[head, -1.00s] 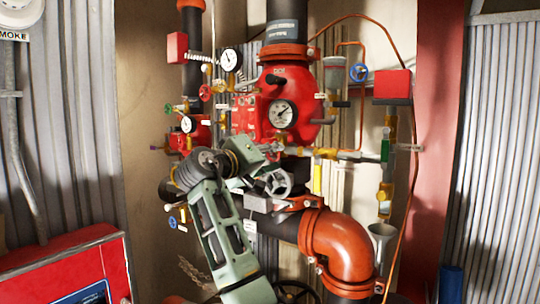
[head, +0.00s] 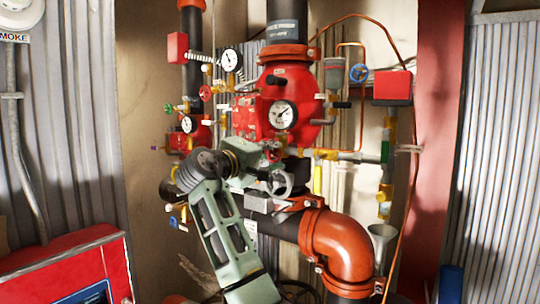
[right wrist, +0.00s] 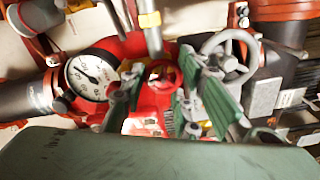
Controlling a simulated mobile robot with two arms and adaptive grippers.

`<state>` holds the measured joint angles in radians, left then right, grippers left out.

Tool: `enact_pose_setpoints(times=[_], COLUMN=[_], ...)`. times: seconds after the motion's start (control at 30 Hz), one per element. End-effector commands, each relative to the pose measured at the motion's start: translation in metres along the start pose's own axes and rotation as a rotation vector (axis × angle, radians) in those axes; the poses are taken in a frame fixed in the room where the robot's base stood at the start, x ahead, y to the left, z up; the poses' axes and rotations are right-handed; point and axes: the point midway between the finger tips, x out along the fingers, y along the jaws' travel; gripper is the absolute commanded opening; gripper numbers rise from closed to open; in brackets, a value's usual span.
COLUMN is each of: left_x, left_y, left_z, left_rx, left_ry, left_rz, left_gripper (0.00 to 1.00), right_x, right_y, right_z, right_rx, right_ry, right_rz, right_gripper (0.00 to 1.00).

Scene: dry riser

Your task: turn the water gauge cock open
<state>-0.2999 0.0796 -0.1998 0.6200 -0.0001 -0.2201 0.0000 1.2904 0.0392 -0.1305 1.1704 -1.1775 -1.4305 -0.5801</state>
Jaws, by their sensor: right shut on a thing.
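A small red handwheel (right wrist: 163,77) shows between my fingers in the right wrist view, and a bit of it shows beside the gripper in the head view (head: 272,151). My right gripper (right wrist: 166,92) is shut on it, with one green finger on each side. In the head view the right gripper (head: 262,158) is below the large dial gauge (head: 283,114). That gauge also shows in the right wrist view (right wrist: 90,77). I cannot read which valve is labelled the water gauge cock. My left gripper is out of view.
A grey handwheel (right wrist: 230,54) is close to my right finger. Red valve body (head: 275,90), side piping (head: 340,154) and an orange elbow pipe (head: 343,247) crowd the space. A red cabinet (head: 60,262) stands at lower left.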

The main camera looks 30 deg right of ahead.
Motion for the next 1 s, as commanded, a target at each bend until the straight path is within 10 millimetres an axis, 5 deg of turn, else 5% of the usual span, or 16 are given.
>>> enact_pose_setpoints(times=[0.23, 0.27, 0.4, 0.83, 1.0], left_x=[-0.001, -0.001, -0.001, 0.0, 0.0], left_y=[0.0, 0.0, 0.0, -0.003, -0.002], left_z=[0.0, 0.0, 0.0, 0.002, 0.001], left_rx=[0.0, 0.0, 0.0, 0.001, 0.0], left_ry=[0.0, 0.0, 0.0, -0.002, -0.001], left_rz=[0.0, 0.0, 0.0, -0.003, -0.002], left_gripper=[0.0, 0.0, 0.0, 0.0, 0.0], right_x=[-0.001, -0.001, -0.001, -0.003, -0.019], right_y=[0.01, 0.01, 0.009, 0.005, 0.004], right_z=[-0.001, -0.001, -0.001, -0.002, -0.002], right_rx=[0.01, 0.01, 0.009, 0.006, 0.006], right_ry=[0.007, 0.007, 0.007, 0.006, 0.007], right_rz=[0.016, 0.017, 0.016, 0.009, 0.009], right_gripper=[0.03, 0.31, 0.43, 0.43, 0.43])
